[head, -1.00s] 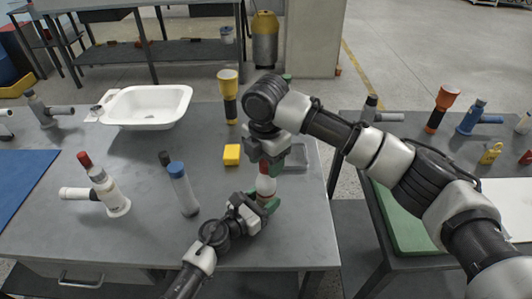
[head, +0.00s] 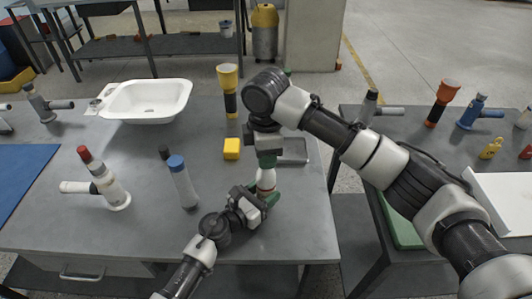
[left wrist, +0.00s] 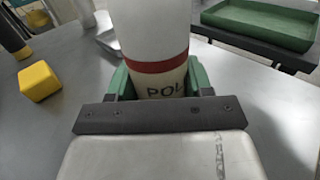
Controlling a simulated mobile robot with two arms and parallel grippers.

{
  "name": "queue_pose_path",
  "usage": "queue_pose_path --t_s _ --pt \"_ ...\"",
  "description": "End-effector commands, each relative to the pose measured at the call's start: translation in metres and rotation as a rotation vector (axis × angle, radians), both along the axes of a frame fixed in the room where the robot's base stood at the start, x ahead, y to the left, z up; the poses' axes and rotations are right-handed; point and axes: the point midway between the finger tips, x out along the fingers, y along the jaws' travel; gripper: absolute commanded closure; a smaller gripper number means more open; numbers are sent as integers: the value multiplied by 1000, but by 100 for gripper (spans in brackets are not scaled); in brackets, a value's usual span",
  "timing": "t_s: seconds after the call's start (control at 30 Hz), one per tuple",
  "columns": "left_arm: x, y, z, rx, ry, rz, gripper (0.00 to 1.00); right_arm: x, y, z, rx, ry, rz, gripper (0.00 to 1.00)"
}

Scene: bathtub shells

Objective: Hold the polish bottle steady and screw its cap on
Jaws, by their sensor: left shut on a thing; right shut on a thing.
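The polish bottle (head: 267,178) is white with a red band and stands upright near the table's right edge. In the left wrist view the bottle (left wrist: 155,30) shows the letters "POL" below its band. My left gripper (head: 262,198) is shut around its lower part; its green fingers (left wrist: 158,85) sit on both sides of it. My right gripper (head: 267,160) comes from above and is shut at the bottle's top. The cap is hidden between its green fingers, so I cannot see how it sits on the neck.
A yellow block (head: 232,149) and a shallow grey tray (head: 293,151) lie behind the bottle. A blue-capped bottle (head: 183,182) and a red-capped white bottle (head: 108,185) stand to the left. A white basin (head: 148,103) is at the back. A second table (head: 400,130) lies right, beyond a gap.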

Motion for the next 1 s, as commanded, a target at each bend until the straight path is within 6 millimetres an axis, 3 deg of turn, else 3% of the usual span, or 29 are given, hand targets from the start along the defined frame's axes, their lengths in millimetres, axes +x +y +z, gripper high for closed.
queue_pose_path --t_s 0.3,0.47,0.5,0.67,1.0 --pt "0 0 0 1 1 1 100 -1 1 -1 1 2 -647 97" --pt "0 0 -1 1 1 1 100 0 0 0 0 0 -658 97" --pt "0 0 -1 1 1 1 100 0 0 0 0 0 -657 64" --pt "0 0 -1 1 1 1 100 0 0 0 1 -1 -656 39" --pt "0 0 -1 1 1 0 100 0 0 4 2 -2 -654 39"
